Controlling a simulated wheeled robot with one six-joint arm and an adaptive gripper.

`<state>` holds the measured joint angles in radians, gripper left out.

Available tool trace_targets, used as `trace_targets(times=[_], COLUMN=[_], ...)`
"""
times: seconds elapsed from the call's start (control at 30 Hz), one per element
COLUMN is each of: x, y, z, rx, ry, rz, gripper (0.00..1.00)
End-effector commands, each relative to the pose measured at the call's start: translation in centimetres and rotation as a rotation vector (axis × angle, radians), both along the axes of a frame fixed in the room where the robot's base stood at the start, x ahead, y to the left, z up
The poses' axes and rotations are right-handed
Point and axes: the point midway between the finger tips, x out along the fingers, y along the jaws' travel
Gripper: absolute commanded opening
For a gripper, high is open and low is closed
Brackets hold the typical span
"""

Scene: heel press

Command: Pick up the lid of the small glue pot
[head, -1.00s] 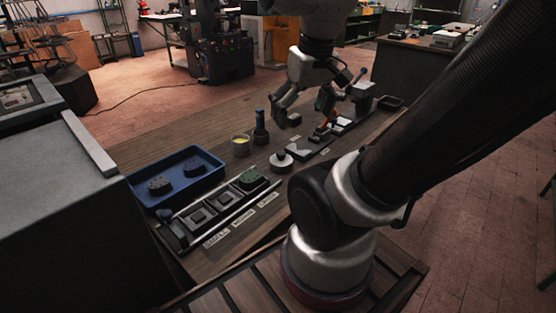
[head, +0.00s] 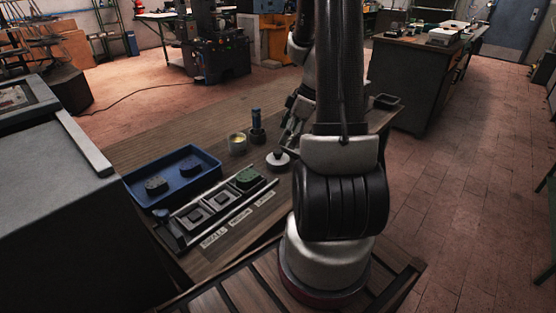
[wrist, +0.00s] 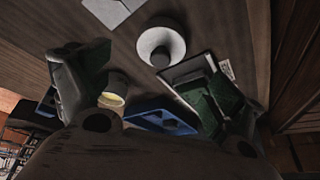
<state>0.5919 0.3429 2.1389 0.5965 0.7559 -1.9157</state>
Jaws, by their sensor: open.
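The lid is a pale round disc with a dark knob on top (head: 277,161). It lies on the table near the far end of the block fixture. In the wrist view the lid (wrist: 150,39) shows beyond my fingertips, near the middle. The small glue pot (head: 237,145), open with yellow inside, stands left of and behind the lid; it also shows in the wrist view (wrist: 112,97). My gripper (wrist: 148,78) is open and empty, its fingers spread apart. In the head view it is partly hidden behind my arm, just beyond the lid.
A blue tray (head: 213,176) with dark blocks lies left. A railed fixture (head: 224,213) with several blocks, one green, stands right of it, near the lid. A dark holder with a blue-topped tool (head: 257,130) stands behind the lid. Bare table lies left of the pot.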

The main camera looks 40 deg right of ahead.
Motion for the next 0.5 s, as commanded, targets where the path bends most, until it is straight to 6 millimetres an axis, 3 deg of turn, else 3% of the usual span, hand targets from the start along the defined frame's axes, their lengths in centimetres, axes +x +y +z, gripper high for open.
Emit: trace_targets(times=[0.17, 0.5], x=[0.1, 1.0], y=[0.1, 1.8], z=[-0.5, -4.6], rx=[-0.026, -0.026], ry=[-0.036, -0.034], rz=[0.105, 0.109], gripper=[0.93, 0.93])
